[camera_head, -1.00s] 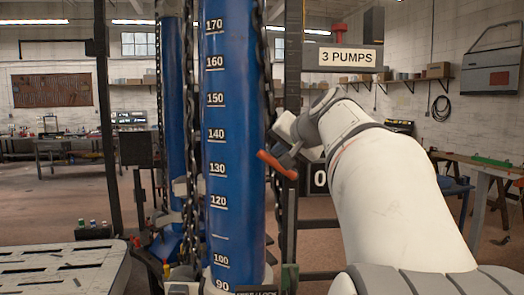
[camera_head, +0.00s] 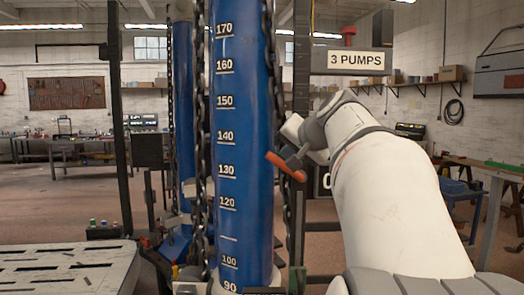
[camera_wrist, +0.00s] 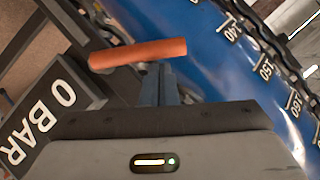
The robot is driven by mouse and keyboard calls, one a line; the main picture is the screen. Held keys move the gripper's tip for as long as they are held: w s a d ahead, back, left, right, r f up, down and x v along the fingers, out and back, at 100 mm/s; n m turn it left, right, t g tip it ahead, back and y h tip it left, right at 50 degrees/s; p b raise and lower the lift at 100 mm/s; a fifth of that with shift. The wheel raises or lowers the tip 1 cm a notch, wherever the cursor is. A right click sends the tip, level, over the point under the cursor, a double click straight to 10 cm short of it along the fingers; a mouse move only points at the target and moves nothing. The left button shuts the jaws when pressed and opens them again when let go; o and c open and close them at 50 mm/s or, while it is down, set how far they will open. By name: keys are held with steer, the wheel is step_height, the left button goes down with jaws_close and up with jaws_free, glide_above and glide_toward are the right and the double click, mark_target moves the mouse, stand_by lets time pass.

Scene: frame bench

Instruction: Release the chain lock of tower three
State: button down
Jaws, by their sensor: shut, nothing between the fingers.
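The blue tower (camera_head: 240,120) stands upright with a white number scale and dark chains beside it; it also shows slanted in the wrist view (camera_wrist: 215,50). An orange bar-shaped handle (camera_head: 275,158) sits just right of the tower, in front of the right chain (camera_head: 288,215). My gripper (camera_head: 299,160) is at this handle, coming from the right. In the wrist view the handle (camera_wrist: 137,54) lies across, just beyond the tips of my shut fingers (camera_wrist: 158,85). Nothing is between them. Whether the tips touch the handle, I cannot tell. The handle's mount is hidden.
A sign reading "3 PUMPS" (camera_head: 355,61) hangs on a dark post right of the tower. A "0 BAR" display (camera_wrist: 45,115) is close to my gripper's left in the wrist view. A slotted metal table (camera_head: 60,262) stands at lower left. A second blue column (camera_head: 181,110) stands behind.

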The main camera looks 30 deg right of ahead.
steer(key=w+r+v, duration=0.1)
steer(key=v, duration=1.1)
steer(key=shift+s+d+r, duration=0.3)
steer(key=shift+d+r, duration=0.25)
steer(key=shift+d, duration=0.05)
steer(key=w+a+f+n+g+y, duration=0.1)
steer(key=a+f+g, duration=0.1)
steer(key=a+f, duration=0.35)
steer(key=w+a+f+n+g, duration=0.1)
steer(key=a+f, duration=0.1)
steer(key=f, duration=0.6)
steer(key=s+a+f+n+g, duration=0.2)
steer(key=s+a+f, duration=0.2)
steer(key=f, duration=0.6)
steer(key=s+a+f+n+g, duration=0.2)
steer(key=s+a+f, duration=0.3)
steer(key=f, duration=0.5)
steer(key=s+a+f+n+g, duration=0.3)
steer(key=s+a+f, duration=0.1)
steer(key=f, duration=0.6)
steer(key=shift+s+a, duration=0.25)
steer(key=shift+s, duration=0.15)
